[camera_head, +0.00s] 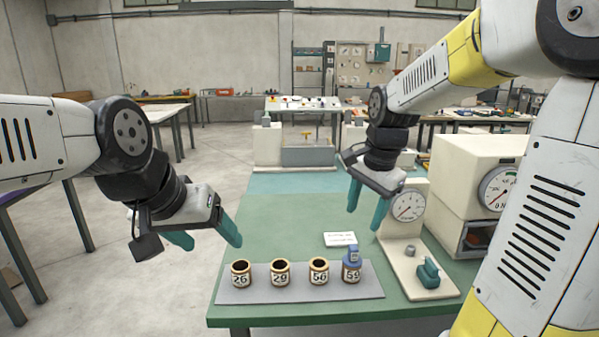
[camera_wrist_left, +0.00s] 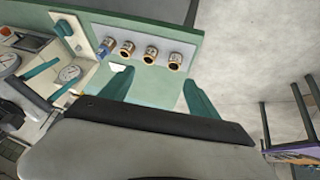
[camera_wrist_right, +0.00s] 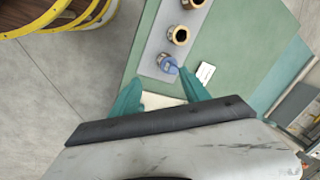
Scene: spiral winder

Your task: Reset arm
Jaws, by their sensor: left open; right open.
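My left gripper (camera_head: 207,238) is open and empty, held in the air left of the green table. Its two teal fingers also show apart in the left wrist view (camera_wrist_left: 155,97). My right gripper (camera_head: 366,208) is open and empty, above the table near the dial gauge stand. Its teal fingers show apart in the right wrist view (camera_wrist_right: 162,95). Several numbered cups stand in a row on a grey plate (camera_head: 330,292): 26 (camera_head: 241,274), 29 (camera_head: 280,273), 56 (camera_head: 319,271) and 55 (camera_head: 351,274). A blue piece (camera_head: 352,254) sits on top of the cup marked 55.
A cream stand with a round dial (camera_head: 407,206) bears a teal clamp-like part (camera_head: 429,272). A cream machine with a gauge (camera_head: 465,180) stands right of it. A white card (camera_head: 340,239) lies behind the cups. The table's left part (camera_head: 270,220) is clear.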

